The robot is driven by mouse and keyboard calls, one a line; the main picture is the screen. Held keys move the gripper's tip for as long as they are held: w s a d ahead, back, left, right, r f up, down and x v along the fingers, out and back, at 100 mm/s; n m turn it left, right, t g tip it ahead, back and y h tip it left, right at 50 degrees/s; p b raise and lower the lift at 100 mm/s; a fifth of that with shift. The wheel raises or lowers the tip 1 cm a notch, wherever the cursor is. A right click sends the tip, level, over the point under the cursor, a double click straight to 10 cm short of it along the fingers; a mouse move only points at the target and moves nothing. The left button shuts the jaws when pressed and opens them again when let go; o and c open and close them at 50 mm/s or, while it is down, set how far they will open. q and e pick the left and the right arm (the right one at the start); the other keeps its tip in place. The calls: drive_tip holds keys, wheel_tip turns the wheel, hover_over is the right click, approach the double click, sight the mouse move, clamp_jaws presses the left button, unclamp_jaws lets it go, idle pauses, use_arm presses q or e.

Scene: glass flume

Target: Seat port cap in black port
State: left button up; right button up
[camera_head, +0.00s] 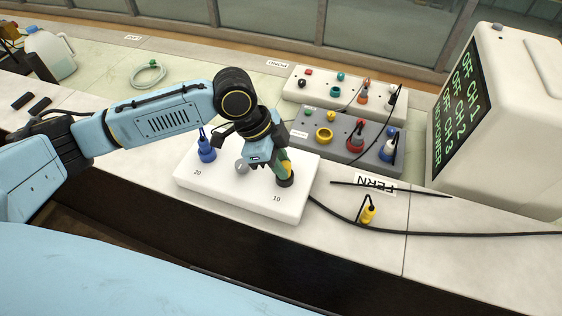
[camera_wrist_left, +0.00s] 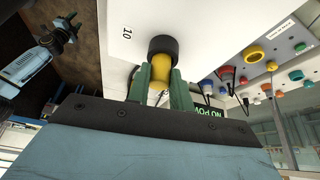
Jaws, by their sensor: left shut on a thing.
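My left gripper (camera_head: 284,166) points down over the front right of a white block (camera_head: 235,194). Its green fingers are shut on a yellow cap (camera_wrist_left: 160,72), which also shows between them in the head view. The cap's far end meets a round black port (camera_wrist_left: 162,46) by the "10" mark; the black port (camera_head: 286,181) shows just below the fingers in the head view. The cap looks in line with the port, but how deep it sits cannot be told. My right gripper (camera_wrist_left: 66,32) shows small in the left wrist view, away from the block; its jaws are unclear.
A blue plug (camera_head: 206,152) and grey knob (camera_head: 241,167) stand on the block. Behind are a grey panel (camera_head: 311,150) and a white panel (camera_head: 318,90) with coloured ports. A yellow plug (camera_head: 367,212) and black cable (camera_head: 450,234) lie right, near a monitor (camera_head: 505,110).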

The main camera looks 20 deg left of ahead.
use_arm(q)
drive_tip(key=shift+f, duration=0.3)
use_arm(e)
drive_tip(key=shift+w+a, duration=0.1)
drive_tip(key=shift+w, duration=0.25)
use_arm(q)
drive_tip(key=o, duration=0.6)
drive_tip(key=shift+f, duration=0.1)
drive_tip(key=o, duration=0.3)
use_arm(e)
drive_tip(key=shift+s, duration=0.35)
use_arm(q)
drive_tip(key=shift+o, duration=0.2)
drive_tip(key=v, duration=1.2)
use_arm(e)
drive_tip(key=shift+f, duration=0.15)
